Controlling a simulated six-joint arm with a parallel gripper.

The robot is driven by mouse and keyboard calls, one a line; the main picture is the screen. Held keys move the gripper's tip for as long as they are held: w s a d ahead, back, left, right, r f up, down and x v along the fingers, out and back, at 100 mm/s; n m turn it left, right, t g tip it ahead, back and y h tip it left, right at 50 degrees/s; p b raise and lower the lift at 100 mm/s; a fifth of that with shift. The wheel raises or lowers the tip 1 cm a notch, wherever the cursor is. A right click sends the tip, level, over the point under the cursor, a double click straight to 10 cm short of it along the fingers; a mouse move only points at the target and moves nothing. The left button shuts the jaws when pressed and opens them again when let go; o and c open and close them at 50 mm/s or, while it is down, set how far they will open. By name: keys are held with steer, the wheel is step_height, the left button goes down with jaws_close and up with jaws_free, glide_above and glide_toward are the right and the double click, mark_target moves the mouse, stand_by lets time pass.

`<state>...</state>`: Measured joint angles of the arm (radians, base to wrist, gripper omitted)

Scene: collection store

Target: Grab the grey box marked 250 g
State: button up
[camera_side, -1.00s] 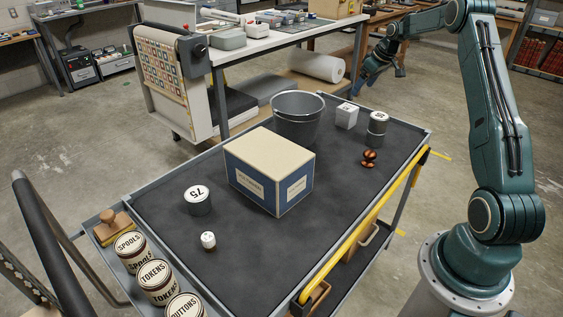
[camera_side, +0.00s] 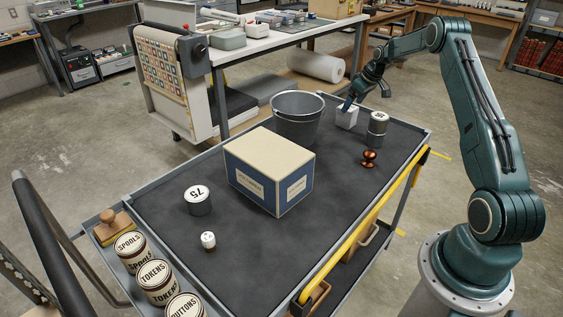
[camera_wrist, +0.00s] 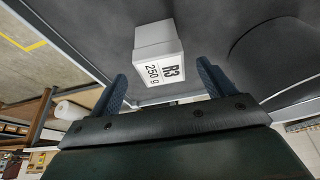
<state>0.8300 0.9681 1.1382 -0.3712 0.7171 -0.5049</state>
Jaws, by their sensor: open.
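The grey box (camera_wrist: 158,52) is a small pale block, and in the wrist view its label reads "R3" and "250 g". In the side view the grey box (camera_side: 346,117) stands near the far end of the cart top, between the bucket and a grey canister. My gripper (camera_wrist: 164,88) is open, with one blue finger on each side of the box's lower part in the wrist view. In the side view my gripper (camera_side: 350,102) is at the box's far upper edge. I cannot tell whether the fingers touch the box.
A metal bucket (camera_side: 298,120) stands left of the box. The grey canister (camera_side: 377,124) stands close on its right, with a copper-coloured object (camera_side: 369,158) in front. A large blue and cream carton (camera_side: 268,172) fills the middle of the dark cart top (camera_side: 150,205).

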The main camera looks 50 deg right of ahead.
steer(key=shift+f, duration=0.25)
steer(key=shift+w, duration=0.1)
steer(key=shift+x, duration=2.55)
steer(key=c, duration=1.2)
steer(key=shift+r, duration=0.2)
step_height(320, 180, up, 20)
steer(key=shift+f, duration=0.15)
